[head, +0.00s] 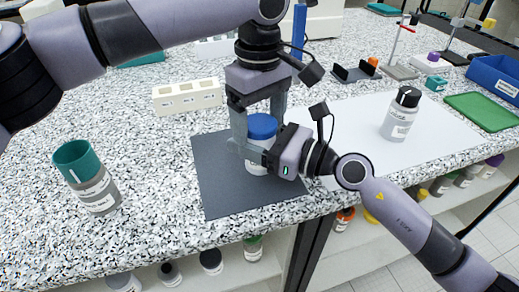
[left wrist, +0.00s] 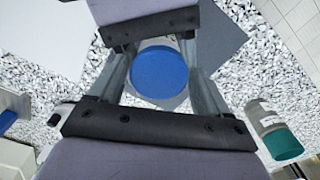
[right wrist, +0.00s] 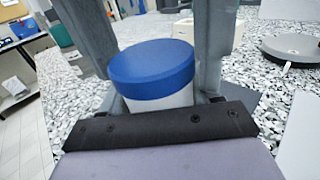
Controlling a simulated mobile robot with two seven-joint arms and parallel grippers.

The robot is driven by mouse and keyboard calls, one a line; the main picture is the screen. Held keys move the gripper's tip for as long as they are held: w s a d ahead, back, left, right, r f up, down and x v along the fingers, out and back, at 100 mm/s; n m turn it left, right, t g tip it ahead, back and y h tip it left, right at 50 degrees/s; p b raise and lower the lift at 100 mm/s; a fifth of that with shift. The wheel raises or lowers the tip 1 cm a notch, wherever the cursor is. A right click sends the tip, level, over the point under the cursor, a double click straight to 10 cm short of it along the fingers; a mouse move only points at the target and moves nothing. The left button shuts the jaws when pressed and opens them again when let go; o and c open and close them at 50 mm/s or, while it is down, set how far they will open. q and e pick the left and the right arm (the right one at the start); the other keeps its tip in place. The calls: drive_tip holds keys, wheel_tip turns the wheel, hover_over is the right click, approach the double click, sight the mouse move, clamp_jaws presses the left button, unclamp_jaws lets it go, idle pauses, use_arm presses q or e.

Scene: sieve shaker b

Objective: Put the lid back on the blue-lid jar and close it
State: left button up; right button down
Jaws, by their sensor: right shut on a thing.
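The blue-lid jar (head: 256,167) stands upright on the dark mat (head: 222,190), its white body partly hidden by my grippers. Its blue lid (head: 263,126) sits on top of the jar; whether it is fully tightened cannot be told. The lid also shows in the left wrist view (left wrist: 160,72) and the right wrist view (right wrist: 152,66). My right gripper (head: 258,151) comes in from the right and is shut on the jar's body below the lid. My left gripper (head: 259,133) points down from above, its fingers open on either side of the lid.
A teal-topped grey jar (head: 97,190) stands to the left. A white block with holes (head: 187,96) lies behind the mat. A black-capped bottle (head: 402,114) stands on the white sheet (head: 350,125) at right. A green tray (head: 483,111) and blue bin (head: 497,77) are farther right.

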use_arm(q)
drive_tip(key=c, duration=0.8)
drive_tip(key=shift+m, duration=1.7)
drive_tip(key=o, duration=1.2)
drive_tip(key=shift+r, duration=2.3)
use_arm(e)
drive_tip(key=shift+f, duration=0.1)
